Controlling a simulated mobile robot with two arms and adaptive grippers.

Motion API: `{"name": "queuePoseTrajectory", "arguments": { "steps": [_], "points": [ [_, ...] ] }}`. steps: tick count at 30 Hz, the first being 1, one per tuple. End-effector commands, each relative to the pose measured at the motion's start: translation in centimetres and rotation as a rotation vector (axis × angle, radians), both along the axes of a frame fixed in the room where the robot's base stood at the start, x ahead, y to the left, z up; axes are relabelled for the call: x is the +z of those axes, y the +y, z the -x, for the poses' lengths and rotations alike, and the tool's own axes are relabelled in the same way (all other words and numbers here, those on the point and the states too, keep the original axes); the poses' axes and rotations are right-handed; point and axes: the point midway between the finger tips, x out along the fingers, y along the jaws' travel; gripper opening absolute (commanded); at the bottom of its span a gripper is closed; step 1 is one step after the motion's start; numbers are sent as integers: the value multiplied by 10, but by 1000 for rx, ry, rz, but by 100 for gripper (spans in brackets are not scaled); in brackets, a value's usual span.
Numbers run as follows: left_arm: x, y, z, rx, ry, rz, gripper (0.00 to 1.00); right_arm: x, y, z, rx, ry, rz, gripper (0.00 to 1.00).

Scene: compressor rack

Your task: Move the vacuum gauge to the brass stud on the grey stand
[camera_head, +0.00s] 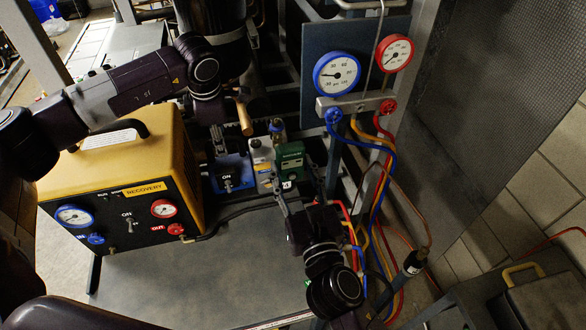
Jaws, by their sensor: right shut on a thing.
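The vacuum gauge appears to be the small green box (291,162) with a dark display near the middle of the head view. My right gripper (297,198) reaches up from below and is shut on it; the fingers cover its lower part. My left gripper (219,142) points down above a blue unit with an ON switch (230,178); its fingers are small and dark, so their opening is unclear. I cannot make out the brass stud or clearly identify the grey stand.
A yellow recovery machine (126,170) with gauges stands at left. A pale grey labelled block (262,157) is beside the green box. A blue gauge (337,73) and red gauge (393,53) hang on a panel; coloured hoses (377,200) run down right of my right arm. The grey surface (190,285) in front is clear.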

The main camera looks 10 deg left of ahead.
Motion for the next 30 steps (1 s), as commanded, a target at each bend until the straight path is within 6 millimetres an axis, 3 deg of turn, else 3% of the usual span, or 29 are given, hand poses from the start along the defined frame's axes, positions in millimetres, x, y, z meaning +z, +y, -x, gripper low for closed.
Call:
{"name": "queuePoseTrajectory", "arguments": {
  "steps": [7,30],
  "points": [
    [8,0,-1,0,-2,0,44,1,0,0,0,-2,-1,0],
    [84,0,-1,0,-1,0,44,1,0,0,0,-2,-1,0]
  ]
}}
